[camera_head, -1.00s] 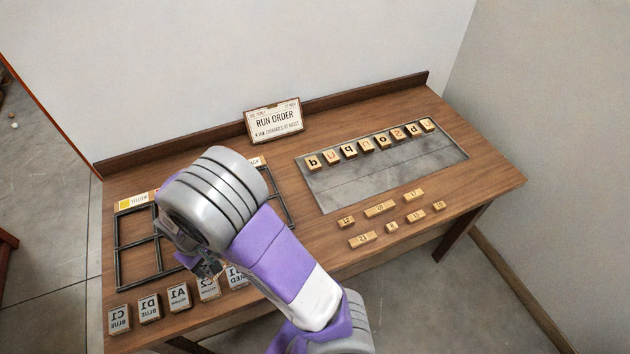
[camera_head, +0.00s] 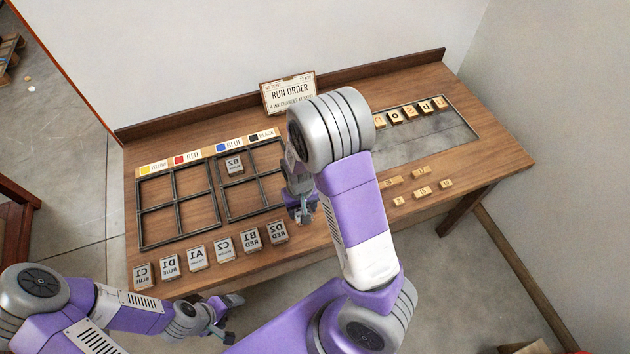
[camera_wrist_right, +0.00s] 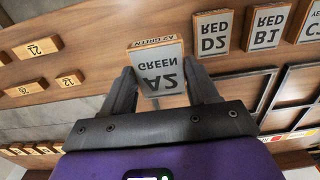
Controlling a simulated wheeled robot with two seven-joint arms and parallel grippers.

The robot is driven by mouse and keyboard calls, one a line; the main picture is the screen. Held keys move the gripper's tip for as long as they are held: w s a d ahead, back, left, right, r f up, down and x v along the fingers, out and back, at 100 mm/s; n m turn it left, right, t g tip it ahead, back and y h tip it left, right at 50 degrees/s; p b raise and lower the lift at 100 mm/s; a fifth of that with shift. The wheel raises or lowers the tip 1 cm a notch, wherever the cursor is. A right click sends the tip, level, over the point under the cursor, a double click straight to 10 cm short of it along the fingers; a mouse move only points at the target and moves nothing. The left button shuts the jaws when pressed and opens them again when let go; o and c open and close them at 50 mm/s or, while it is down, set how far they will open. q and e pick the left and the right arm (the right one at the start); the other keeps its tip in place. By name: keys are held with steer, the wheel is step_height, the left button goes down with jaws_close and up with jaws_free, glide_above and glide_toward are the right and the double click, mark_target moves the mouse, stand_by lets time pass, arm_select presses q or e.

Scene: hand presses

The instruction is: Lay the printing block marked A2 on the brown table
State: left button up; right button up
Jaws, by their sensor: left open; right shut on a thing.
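The printing block marked A2 GREEN (camera_wrist_right: 160,75) is a grey-faced block with a wooden side strip. It is between the two fingers of my right gripper (camera_wrist_right: 162,88), which is shut on it. In the head view my right gripper (camera_head: 303,212) hangs over the table's front part, just right of the D2 block; the A2 block cannot be made out there. The brown table (camera_head: 330,228) is bare around that spot. Whether the block touches the table I cannot tell. My left gripper (camera_head: 222,322) is open and empty, in front of the table's near edge.
A row of blocks from C1 (camera_head: 142,276) to D2 (camera_head: 278,231) lines the front edge. Two black frames (camera_head: 178,205) lie behind; block B2 (camera_head: 235,163) sits in the right one. Small wooden pieces (camera_head: 423,192) and a grey tray (camera_head: 455,133) are at right.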

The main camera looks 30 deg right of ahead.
step_height(320, 180, down, 4)
steer(key=shift+w+f+b, duration=0.1)
steer(key=shift+f+b, duration=0.05)
steer(key=shift+b, duration=0.25)
steer(key=shift+f+b, duration=0.35)
steer(key=shift+f, duration=1.55)
steer(key=shift+f, duration=0.1)
steer(key=o, duration=1.1)
step_height(320, 180, up, 12)
steer(key=p, duration=0.2)
steer(key=shift+p, duration=0.4)
